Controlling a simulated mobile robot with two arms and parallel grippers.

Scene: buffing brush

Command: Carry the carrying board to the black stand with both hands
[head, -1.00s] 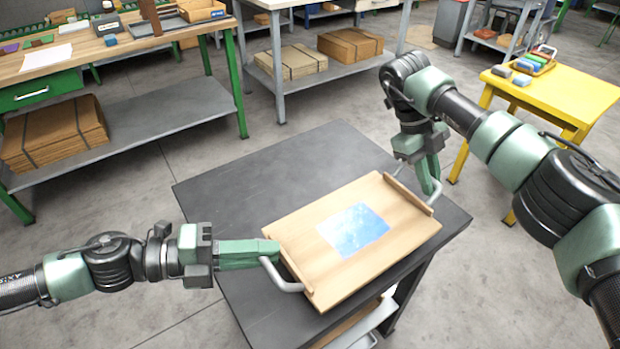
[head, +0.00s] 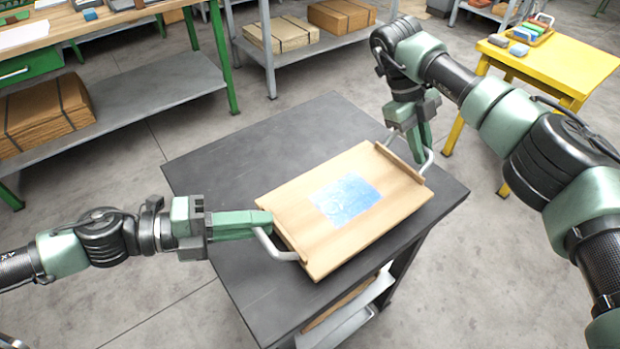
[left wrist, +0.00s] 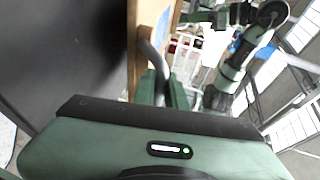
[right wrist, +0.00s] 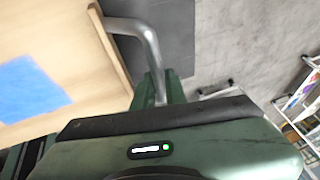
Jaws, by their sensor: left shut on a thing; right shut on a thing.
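The carrying board (head: 300,215) is a light wooden tray with raised end rails, a metal handle at each end and a blue patch (head: 346,199) on top. It is over the black stand (head: 215,165); I cannot tell whether it touches the stand's top. My left gripper (head: 266,222) is shut on the near-left handle (head: 277,247). That handle also shows between the fingers in the left wrist view (left wrist: 155,62). My right gripper (head: 424,160) is shut on the far-right handle (head: 429,164), which also shows in the right wrist view (right wrist: 150,45).
A yellow table (head: 560,65) with small coloured blocks stands at the back right. A wooden workbench (head: 140,22) with green legs and a grey shelf (head: 150,95) is at the back left. Boxes (head: 280,35) lie on a shelf behind. Bare stand top shows around the board.

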